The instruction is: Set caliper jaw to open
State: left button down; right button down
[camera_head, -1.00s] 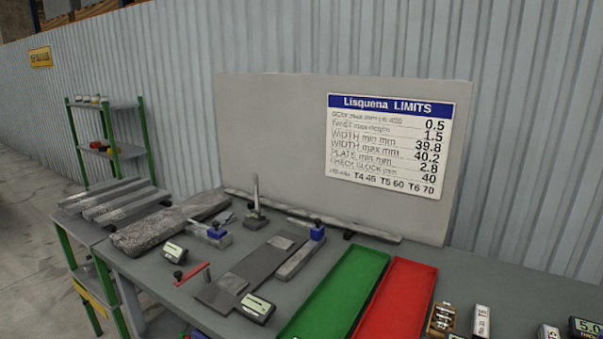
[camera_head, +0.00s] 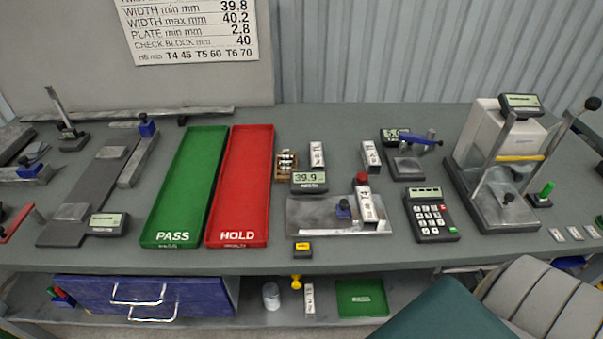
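A bench gauge that looks like the caliper stands right of the red tray. It has a flat metal plate (camera_head: 310,222) and a display (camera_head: 309,181) reading about 39.9. A small blue part (camera_head: 343,209) sits on the plate beside a white block (camera_head: 366,204) labelled T4, with a red piece (camera_head: 361,179) behind it. The jaw is too small to tell its opening. Neither of my grippers is in view.
A green PASS tray (camera_head: 186,190) and a red HOLD tray (camera_head: 241,190) lie left of the gauge. A keypad (camera_head: 431,214) and a tall framed instrument (camera_head: 497,165) stand right. A blue drawer (camera_head: 150,293) is below. Teal and grey padded shapes cover the lower right.

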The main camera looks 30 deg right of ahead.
aim_at(345, 209)
jog(key=l+z, duration=0.15)
jog(key=z, duration=0.2)
jog(key=k+l+z, duration=0.1)
jog(key=z, duration=0.25)
jog(key=l+z, duration=0.35)
